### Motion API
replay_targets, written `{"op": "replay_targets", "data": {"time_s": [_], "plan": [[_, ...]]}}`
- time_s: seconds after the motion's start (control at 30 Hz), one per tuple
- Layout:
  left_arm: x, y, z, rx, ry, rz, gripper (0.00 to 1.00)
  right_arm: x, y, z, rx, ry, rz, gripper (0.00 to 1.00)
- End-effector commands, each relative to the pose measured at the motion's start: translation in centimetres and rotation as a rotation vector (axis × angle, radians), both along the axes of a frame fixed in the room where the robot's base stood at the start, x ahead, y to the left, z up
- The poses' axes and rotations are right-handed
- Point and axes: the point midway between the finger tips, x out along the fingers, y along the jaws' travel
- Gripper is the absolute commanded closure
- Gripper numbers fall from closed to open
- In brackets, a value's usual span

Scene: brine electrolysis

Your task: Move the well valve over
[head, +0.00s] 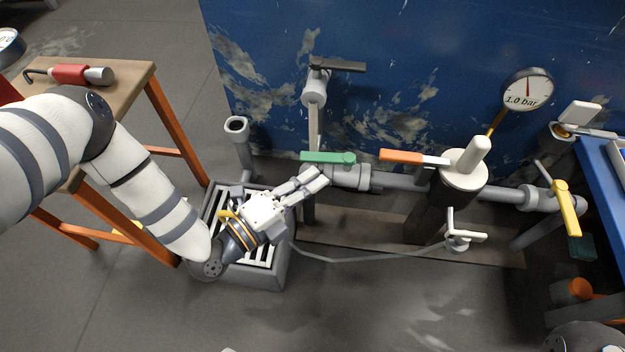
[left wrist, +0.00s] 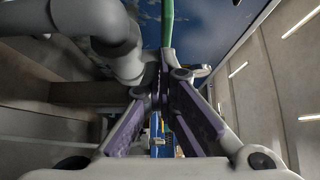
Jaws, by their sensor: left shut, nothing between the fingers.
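Several lever valves sit along a grey pipe in front of the blue wall; I read no label that marks one as the well valve. The green-handled valve (head: 328,157) is the closest to my left gripper (head: 322,178). Its lever lies along the pipe, pointing left. My left gripper is shut and empty, its fingertips just below the lever; I cannot tell whether they touch it. In the left wrist view the fingers (left wrist: 168,78) meet in front of the green lever (left wrist: 167,25). My right gripper is not seen.
An orange lever (head: 401,156) and a yellow lever (head: 567,208) are farther right on the pipe. A black lever (head: 342,66) is above. A gauge (head: 528,89) reads 1.0 bar. A slatted grey box (head: 262,275) stands under my left gripper; a wooden table (head: 135,78) is left.

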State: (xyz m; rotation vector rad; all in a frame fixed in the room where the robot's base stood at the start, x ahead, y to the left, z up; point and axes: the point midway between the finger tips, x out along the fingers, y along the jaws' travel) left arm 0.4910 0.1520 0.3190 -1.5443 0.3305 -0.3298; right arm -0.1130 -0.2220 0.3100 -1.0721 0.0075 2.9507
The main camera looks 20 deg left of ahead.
Motion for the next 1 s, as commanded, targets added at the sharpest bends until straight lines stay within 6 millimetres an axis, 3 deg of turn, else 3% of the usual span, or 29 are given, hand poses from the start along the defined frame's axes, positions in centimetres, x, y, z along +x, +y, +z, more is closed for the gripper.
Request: {"op": "replay_targets", "data": {"time_s": [0.4,0.7,1.0], "plan": [[0.5,0.2,0.1,0.000,-0.001,-0.002,1.00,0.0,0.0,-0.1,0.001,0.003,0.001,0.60],[1.5,1.0,0.5,0.004,-0.004,-0.093,1.00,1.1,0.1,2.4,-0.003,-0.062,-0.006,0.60],[2.2,1.1,0.6,-0.007,-0.015,-0.115,1.00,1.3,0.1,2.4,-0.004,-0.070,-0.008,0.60]]}}
